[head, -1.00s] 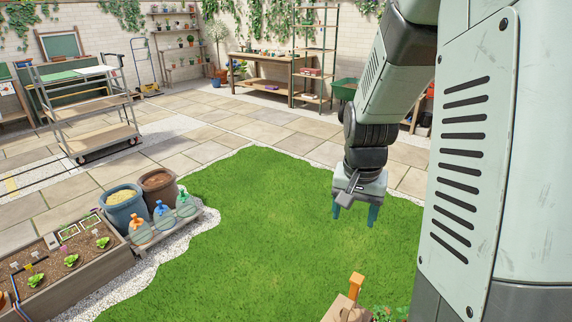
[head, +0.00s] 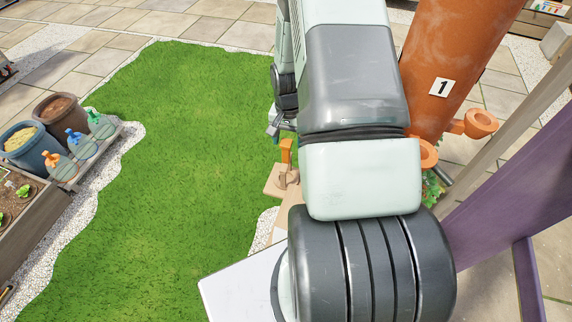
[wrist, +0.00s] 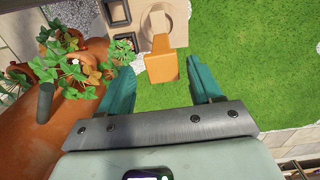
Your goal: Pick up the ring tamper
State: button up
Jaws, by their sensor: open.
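The ring tamper, as far as I can tell, is the tool with an orange block handle (wrist: 162,67) and a pale round wooden part, at the top centre of the wrist view. Its orange handle (head: 286,150) also shows upright in the head view, left of my arm. It stands at a tan wooden stand (wrist: 178,37); how it is seated there I cannot tell. My gripper (wrist: 158,74) is open and empty, its teal fingers apart on either side of the handle in the picture. The distance between them is unclear. In the head view my arm mostly hides the gripper.
A large terracotta planter (head: 455,60) marked "1", with side cups, stands right of my arm. Its leafy plants (wrist: 70,60) lie close to my left finger. Dark square openings (wrist: 119,12) show in the stand. Open lawn (head: 190,130) lies to the left.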

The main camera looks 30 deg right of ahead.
aim_at(286, 151)
jog(key=f, duration=0.3)
jog(key=a+f, duration=0.1)
jog(key=f, duration=0.1)
jog(key=shift+s, duration=0.2)
jog(key=shift+c, duration=0.4)
jog(key=c, duration=1)
